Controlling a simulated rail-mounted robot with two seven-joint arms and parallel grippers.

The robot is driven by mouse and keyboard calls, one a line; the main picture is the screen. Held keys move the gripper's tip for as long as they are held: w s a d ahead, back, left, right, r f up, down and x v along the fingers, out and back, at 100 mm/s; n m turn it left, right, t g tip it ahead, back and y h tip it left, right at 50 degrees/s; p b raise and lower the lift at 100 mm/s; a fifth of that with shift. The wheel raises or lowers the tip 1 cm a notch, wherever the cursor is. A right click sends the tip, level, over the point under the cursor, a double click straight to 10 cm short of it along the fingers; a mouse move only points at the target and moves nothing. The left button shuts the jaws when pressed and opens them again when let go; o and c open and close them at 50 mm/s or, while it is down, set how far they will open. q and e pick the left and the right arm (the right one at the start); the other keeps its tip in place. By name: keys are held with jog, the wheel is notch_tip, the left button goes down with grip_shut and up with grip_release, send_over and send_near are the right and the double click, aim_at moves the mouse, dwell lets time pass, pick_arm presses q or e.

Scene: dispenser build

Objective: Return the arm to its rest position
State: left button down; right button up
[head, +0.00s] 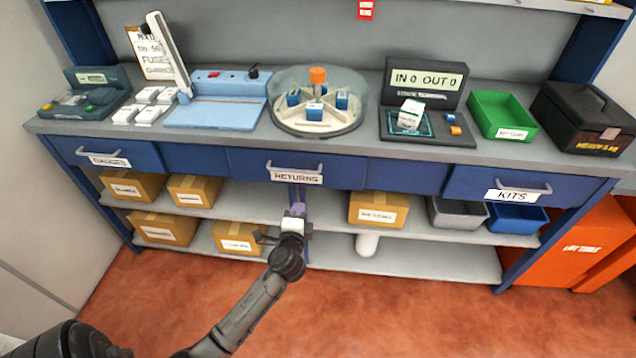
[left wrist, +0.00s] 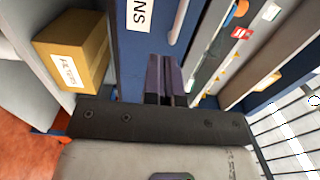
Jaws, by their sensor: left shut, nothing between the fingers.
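My left arm comes in from the lower left in the head view. Its gripper (head: 298,210) is in front of the bench, just below the RETURNS drawer (head: 296,172). The fingers point toward the bench. In the left wrist view the two dark purple fingers (left wrist: 166,80) are together with nothing between them. The RETURNS drawer front looks shut, and its label and handle show beside the fingers in the left wrist view. I cannot tell whether the gripper touches anything. My right gripper is not in view.
On the bench (head: 370,150) stand a round clear-covered dispenser (head: 318,102), a green tray (head: 500,117), a black box (head: 583,118) and a stock scanner (head: 426,85). Cardboard boxes (head: 377,209) sit on the shelves below. The red floor (head: 400,310) in front is clear.

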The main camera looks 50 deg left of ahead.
pick_arm(q)
jog(key=shift+r, duration=0.1)
jog(key=s+f+n+g, duration=0.3)
jog(key=s+n+g, duration=0.15)
jog(key=n, duration=0.35)
jog(key=s+d+r+g+h+p, duration=0.1)
jog(key=s+d+h, duration=0.15)
jog(key=d, duration=0.35)
jog(key=s+d+r+n+h+p, duration=0.1)
jog(key=s+d+h+p, duration=0.1)
jog(key=d+h, duration=0.3)
jog(key=s+d+r+g+h+p, duration=0.1)
jog(key=s+d+r+h, duration=0.1)
jog(key=d, duration=0.5)
jog(key=s+d+r+g+h+p, duration=0.1)
jog(key=s+d+p, duration=0.15)
jog(key=s, duration=0.25)
jog(key=s+d+m+g+h+p, duration=0.1)
jog(key=s+d+p, duration=0.15)
jog(key=s, duration=0.35)
jog(key=s+d+r+g+h+p, duration=0.1)
jog(key=s+d+g+p, duration=0.1)
jog(key=s+p, duration=0.25)
notch_tip(320, 180, up, 37)
jog(key=p, duration=3.6)
jog(key=shift+t, duration=0.35)
